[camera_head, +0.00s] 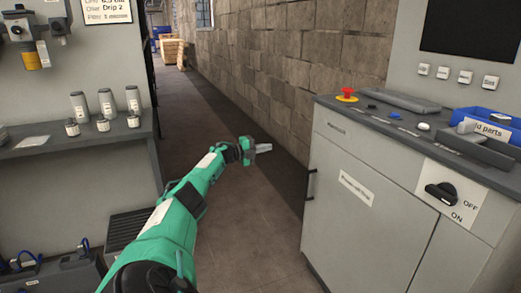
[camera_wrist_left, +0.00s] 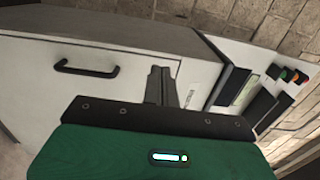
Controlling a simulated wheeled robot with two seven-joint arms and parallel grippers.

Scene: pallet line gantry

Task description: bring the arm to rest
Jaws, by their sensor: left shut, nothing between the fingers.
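My left arm reaches forward from the bottom of the head view, green with black joints. My left gripper (camera_head: 263,148) is at its far end, over the open floor between the shelf and the grey cabinet. It is shut and empty. In the left wrist view the shut fingers (camera_wrist_left: 161,85) stand in front of a pale cabinet front with a black handle. The fingers appear apart from the cabinet. My right gripper is in neither view.
The grey control cabinet (camera_head: 365,200) stands at right, with a red emergency button (camera_head: 347,95), a rotary switch (camera_head: 441,196) and a blue parts bin (camera_head: 487,124) on it. A shelf (camera_head: 80,137) with several containers is at left. The aisle floor (camera_head: 190,110) is clear.

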